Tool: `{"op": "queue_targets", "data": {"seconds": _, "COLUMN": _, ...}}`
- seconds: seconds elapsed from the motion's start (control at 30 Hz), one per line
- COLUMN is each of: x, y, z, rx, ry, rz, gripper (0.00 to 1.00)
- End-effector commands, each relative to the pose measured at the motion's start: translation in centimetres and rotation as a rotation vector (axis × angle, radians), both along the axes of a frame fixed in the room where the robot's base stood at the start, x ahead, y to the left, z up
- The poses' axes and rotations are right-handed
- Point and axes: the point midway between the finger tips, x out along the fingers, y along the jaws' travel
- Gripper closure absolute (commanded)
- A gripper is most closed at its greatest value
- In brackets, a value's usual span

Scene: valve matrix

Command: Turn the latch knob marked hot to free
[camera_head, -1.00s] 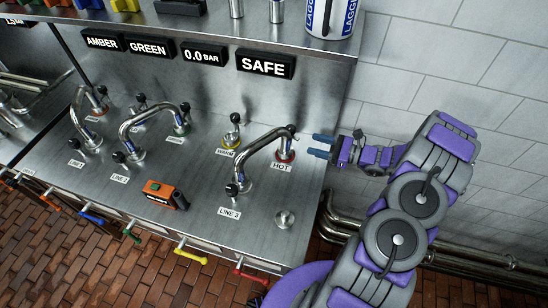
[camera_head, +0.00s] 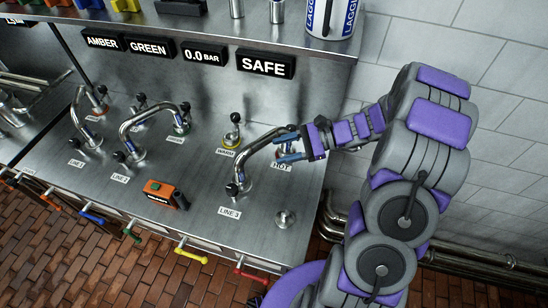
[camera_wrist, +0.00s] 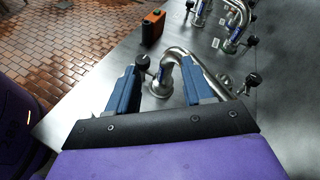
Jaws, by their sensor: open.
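The hot knob stands at the right end of the LINE 3 pipe (camera_head: 254,153). My gripper covers it in the head view; only the HOT label (camera_head: 281,167) shows partly below the fingers. My gripper (camera_head: 279,147) is open. One blue finger lies above and the other below the pipe's right end. In the wrist view, the open fingers (camera_wrist: 160,63) straddle the curved pipe (camera_wrist: 187,66), and the hot knob cannot be made out. I cannot tell whether a finger touches it.
The black-tipped LINE 3 handle (camera_head: 232,189) is at the pipe's left end. The WARM knob (camera_head: 234,132) stands close to the left of my gripper. An orange device (camera_head: 163,194) lies on the bench. The display (camera_head: 265,65) reads SAFE. Front-right bench is mostly clear.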

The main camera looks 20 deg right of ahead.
Motion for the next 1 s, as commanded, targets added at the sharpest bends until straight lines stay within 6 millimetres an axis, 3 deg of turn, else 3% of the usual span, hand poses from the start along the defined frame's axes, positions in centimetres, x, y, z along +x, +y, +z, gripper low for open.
{"op": "queue_targets", "data": {"seconds": 0.4, "x": -3.7, "y": 3.9, "z": 2.7, "rx": -0.125, "ry": -0.052, "rz": 0.193, "gripper": 0.49}}
{"op": "queue_targets", "data": {"seconds": 1.0, "x": -4.6, "y": 4.6, "z": 3.1, "rx": -0.155, "ry": -0.063, "rz": 0.236, "gripper": 0.49}}
